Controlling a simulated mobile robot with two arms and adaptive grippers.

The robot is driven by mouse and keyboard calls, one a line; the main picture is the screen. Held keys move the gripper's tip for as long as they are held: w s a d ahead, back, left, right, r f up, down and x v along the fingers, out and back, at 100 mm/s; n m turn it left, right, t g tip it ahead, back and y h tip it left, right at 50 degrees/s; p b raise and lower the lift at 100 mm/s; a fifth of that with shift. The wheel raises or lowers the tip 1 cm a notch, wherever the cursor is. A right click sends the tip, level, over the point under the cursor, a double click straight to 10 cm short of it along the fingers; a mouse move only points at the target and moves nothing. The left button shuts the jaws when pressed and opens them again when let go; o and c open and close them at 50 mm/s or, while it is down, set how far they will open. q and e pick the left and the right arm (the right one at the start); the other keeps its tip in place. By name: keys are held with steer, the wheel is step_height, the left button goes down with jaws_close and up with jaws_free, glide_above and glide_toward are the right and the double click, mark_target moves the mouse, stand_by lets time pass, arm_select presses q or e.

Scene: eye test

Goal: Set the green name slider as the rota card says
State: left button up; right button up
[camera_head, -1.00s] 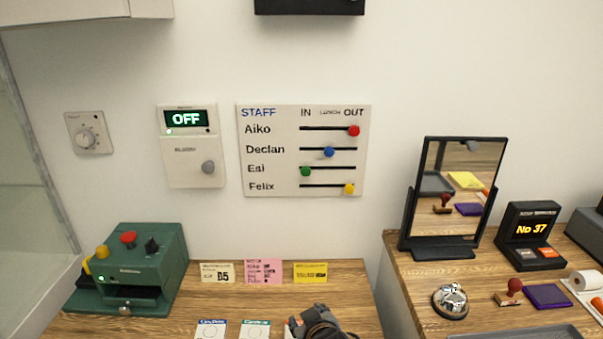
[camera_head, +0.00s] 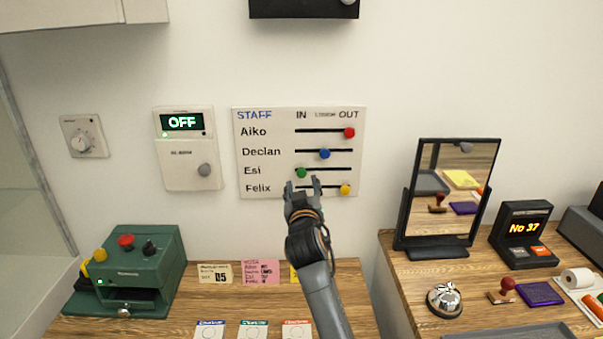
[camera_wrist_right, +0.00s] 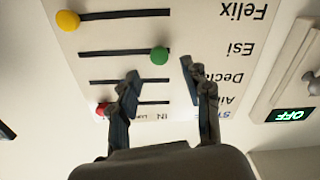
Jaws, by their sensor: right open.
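The white staff board (camera_head: 270,183) on the wall has name rows and IN, LUNCH and OUT columns. The green slider (camera_head: 301,173) is in the Esi row at the IN end. My right gripper (camera_head: 303,184) is open and empty in front of the board, just below the green slider. In the right wrist view the board is upside down, and the green slider (camera_wrist_right: 159,56) shows just beyond the gap between the fingertips (camera_wrist_right: 160,68). The pink rota card (camera_head: 260,273) lies on the desk; its small text is not surely readable. My left gripper is out of view.
The red slider (camera_head: 349,132) is at OUT, the blue slider (camera_head: 324,154) is mid-slot, and the yellow slider (camera_head: 345,189) is at OUT. A wall panel (camera_head: 188,178) reading OFF is left of the board. A mirror (camera_head: 455,190) stands to the right.

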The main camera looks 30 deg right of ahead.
mark_target(302, 174)
steer(key=x, duration=0.5)
steer(key=shift+w+d+p, duration=0.2)
steer(key=shift+w+p, duration=0.15)
steer(key=shift+p, duration=0.05)
jaws_close()
